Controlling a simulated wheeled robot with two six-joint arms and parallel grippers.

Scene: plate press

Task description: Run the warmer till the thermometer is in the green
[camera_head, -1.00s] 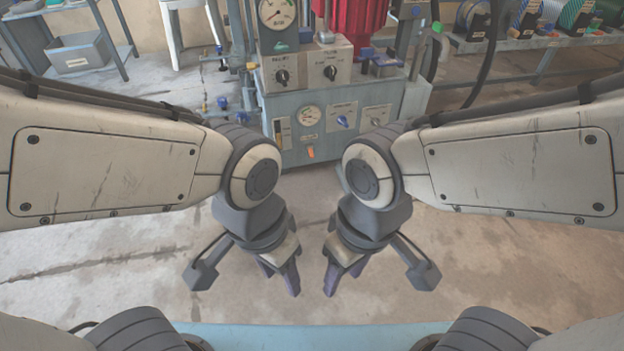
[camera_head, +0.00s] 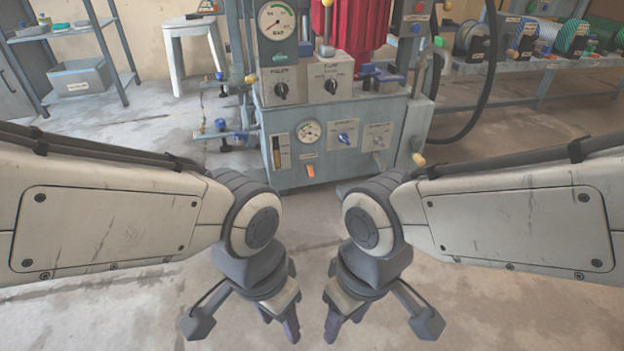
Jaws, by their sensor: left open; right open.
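A blue-grey press machine (camera_head: 292,180) stands ahead. Its lower front panel has a small round dial (camera_head: 309,132), too small to read, with an orange switch (camera_head: 310,171) below it. A blue knob (camera_head: 344,138) and a grey knob (camera_head: 378,141) sit to the right. Which of these belongs to the warmer I cannot tell. A larger gauge marked BAR (camera_head: 276,22) is above, its needle low in the picture. My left gripper (camera_head: 281,333) and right gripper (camera_head: 342,335) are open and empty, pointing down over the floor in front of the machine, touching nothing.
Two black knobs sit on grey boxes (camera_head: 331,75) atop the machine, before a red cylinder (camera_head: 350,30). A white stool (camera_head: 196,50) and a shelf (camera_head: 75,75) stand back left. A bench with spools (camera_head: 540,68) is back right. The floor between is clear.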

